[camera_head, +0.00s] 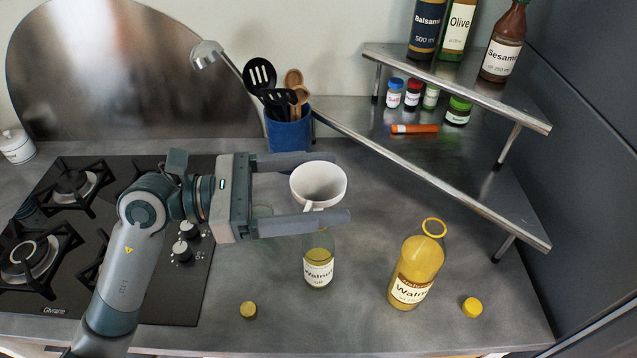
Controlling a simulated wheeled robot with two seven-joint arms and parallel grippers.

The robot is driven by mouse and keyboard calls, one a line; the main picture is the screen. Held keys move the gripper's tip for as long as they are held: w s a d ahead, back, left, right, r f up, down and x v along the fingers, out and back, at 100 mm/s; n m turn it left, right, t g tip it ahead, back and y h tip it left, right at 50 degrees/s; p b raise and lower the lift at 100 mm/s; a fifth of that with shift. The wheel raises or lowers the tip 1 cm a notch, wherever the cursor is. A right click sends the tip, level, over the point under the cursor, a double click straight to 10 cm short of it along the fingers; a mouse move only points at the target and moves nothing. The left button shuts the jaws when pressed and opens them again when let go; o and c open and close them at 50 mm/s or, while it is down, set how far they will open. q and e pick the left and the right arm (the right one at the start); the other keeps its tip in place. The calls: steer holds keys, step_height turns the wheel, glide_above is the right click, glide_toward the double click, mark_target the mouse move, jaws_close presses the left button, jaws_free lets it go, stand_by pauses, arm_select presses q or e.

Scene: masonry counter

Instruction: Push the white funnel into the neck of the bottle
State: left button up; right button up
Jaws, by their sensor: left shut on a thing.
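The white funnel (322,184) is between the two fingers of my left gripper (335,188), which is shut on it. Its wide mouth faces up, a little tilted toward the camera. A small clear bottle (318,268) with a Walnut label and some yellow oil stands upright on the counter just below the funnel in the picture. The nearer finger hides the bottle's neck and the funnel's lower part, so I cannot tell whether the spout is in the neck. A larger, full Walnut bottle (414,268) stands to the right. My right gripper is not in view.
Two yellow caps (248,310) (472,307) lie near the front. A gas hob (130,240) is at left. A blue utensil crock (289,130) stands behind the gripper. A metal corner shelf (450,160) with jars and bottles is at right. The counter between the bottles is clear.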

arm_select(q)
steer(key=shift+f+b, duration=0.55)
steer(key=shift+f, duration=0.1)
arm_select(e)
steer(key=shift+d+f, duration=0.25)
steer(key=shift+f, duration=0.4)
arm_select(q)
steer(key=shift+f+b, duration=0.95)
steer(key=shift+f, duration=0.05)
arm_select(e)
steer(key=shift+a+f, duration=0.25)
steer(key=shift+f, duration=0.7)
arm_select(q)
steer(key=o, duration=1.1)
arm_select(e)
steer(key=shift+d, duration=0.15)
